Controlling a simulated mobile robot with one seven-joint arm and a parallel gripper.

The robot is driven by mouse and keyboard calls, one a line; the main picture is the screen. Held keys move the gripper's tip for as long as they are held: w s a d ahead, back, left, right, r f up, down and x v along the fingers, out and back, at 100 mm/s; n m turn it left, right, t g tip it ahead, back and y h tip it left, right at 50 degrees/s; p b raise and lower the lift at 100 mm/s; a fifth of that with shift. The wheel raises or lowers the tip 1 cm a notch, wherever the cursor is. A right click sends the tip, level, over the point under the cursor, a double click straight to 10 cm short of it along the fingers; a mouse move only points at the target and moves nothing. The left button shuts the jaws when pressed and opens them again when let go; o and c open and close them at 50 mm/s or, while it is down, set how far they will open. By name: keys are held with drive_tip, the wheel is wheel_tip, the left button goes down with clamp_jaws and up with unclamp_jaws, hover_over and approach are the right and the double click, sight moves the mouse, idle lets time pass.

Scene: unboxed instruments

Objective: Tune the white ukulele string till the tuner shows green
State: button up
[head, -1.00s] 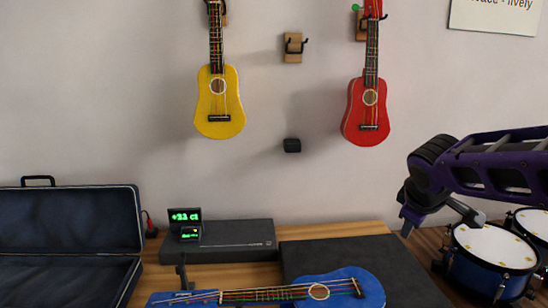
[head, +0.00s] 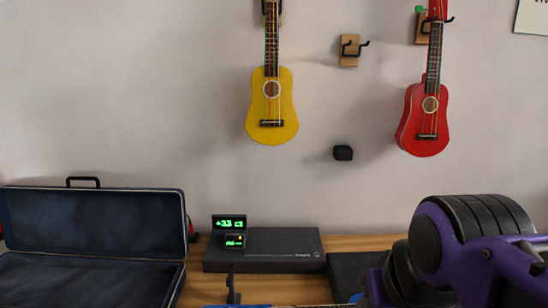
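The blue ukulele (head: 238,305) shows only as a thin strip at the bottom edge, mostly cut off and partly behind my arm. I cannot pick out its white string or its pegs. The tuner (head: 229,223) stands behind it with green digits that seem to read +33 ct or +3.3 ct. A smaller lit panel (head: 235,241) sits below, its text too small to read surely. My arm fills the lower right. My gripper is outside the picture or hidden behind my arm.
An open dark case (head: 95,222) stands at the left. A flat black box (head: 270,250) lies beside the tuner, and a dark mat (head: 352,268) is partly behind my arm. Yellow (head: 272,105) and red (head: 423,120) ukuleles hang on the wall.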

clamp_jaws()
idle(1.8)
